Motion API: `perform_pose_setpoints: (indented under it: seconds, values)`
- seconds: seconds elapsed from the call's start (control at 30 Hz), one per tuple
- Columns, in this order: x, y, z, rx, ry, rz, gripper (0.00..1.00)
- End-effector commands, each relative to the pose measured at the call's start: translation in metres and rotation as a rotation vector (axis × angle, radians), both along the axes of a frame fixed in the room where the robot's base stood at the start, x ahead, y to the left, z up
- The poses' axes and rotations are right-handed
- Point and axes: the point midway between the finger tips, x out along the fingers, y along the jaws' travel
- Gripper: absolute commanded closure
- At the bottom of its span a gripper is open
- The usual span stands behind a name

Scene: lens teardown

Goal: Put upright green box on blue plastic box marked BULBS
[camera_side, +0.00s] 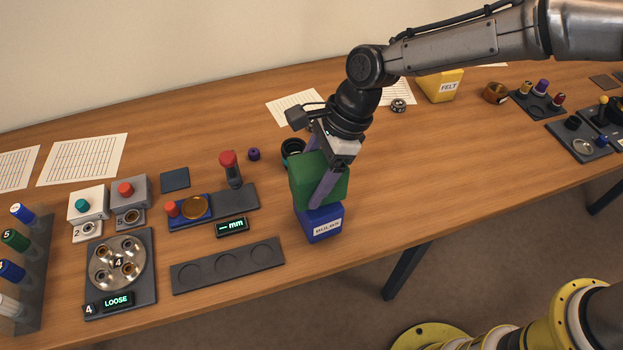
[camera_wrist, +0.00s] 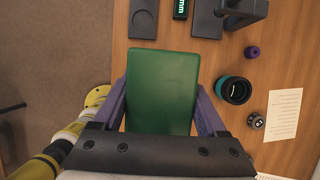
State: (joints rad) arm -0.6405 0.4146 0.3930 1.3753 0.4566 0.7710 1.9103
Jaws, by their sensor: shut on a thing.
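The green box (camera_side: 314,182) is between the purple fingers of my gripper (camera_side: 322,181), which is shut on it. In the side view the green box is directly above the blue plastic box marked BULBS (camera_side: 320,225), near the table's front edge. Its bottom appears to meet the top of the blue box; I cannot tell whether it rests there or hangs just above. In the wrist view the green box (camera_wrist: 162,92) fills the space between the fingers (camera_wrist: 162,105) and hides the blue box.
A dark ring with a teal band (camera_side: 292,150) stands just behind the boxes. A dark tray with round recesses (camera_side: 228,265) and a small mm display (camera_side: 232,226) lie to the left. A yellow FELT box (camera_side: 440,85) stands at the back right. The table right of the boxes is clear.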

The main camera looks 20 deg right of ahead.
Motion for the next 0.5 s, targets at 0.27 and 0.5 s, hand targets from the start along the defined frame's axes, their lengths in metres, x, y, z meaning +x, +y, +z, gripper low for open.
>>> perform_pose_setpoints:
  seconds: [0.27,0.5]
  values:
    - [0.0007,0.0001,-0.0087,0.002,-0.003,0.0,0.94]
    - [0.0002,-0.0002,-0.0129,0.001,-0.001,0.001,0.2]
